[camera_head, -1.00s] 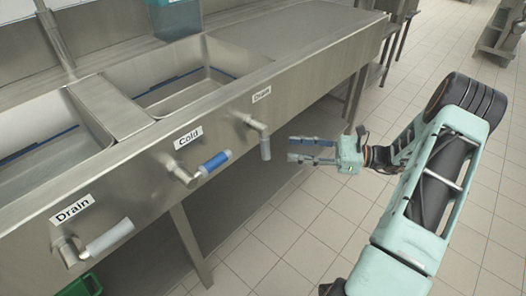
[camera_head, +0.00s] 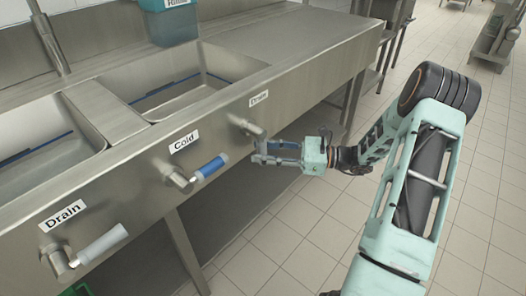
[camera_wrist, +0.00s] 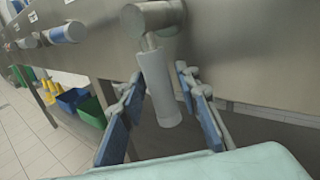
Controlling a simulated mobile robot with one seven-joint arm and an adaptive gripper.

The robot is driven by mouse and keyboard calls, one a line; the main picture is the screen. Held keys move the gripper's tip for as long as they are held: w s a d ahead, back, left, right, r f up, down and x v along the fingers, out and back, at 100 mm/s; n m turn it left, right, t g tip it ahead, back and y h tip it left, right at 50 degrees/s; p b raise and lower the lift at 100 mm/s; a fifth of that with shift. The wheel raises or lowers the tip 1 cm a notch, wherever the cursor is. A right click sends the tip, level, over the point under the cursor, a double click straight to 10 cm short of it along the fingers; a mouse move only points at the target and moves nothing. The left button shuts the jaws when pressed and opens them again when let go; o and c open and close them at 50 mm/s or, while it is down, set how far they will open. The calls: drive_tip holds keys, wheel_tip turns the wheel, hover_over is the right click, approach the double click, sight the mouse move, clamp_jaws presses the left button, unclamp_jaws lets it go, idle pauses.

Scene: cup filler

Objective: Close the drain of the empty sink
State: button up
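The right drain valve (camera_head: 243,124) sits on the sink front under a "Drain" label. In the wrist view its pale handle (camera_wrist: 160,88) hangs down between my gripper's fingers. My gripper (camera_head: 259,151) is open around this handle, with a visible gap on at least the left side; contact on the right is unclear. The head view mostly hides the handle behind the fingers. The left drain valve (camera_head: 57,262) has a pale handle (camera_head: 103,243) pointing sideways to the right. The right basin (camera_head: 185,100) and left basin (camera_head: 40,160) each show a blue line; I cannot tell their water level.
A cold tap with a blue handle (camera_head: 212,166) lies between the drains. A teal container (camera_head: 168,22) stands behind the right basin. Blue (camera_wrist: 72,100) and green (camera_wrist: 92,112) bins stand below, left in the wrist view.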

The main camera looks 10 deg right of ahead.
clamp_jaws()
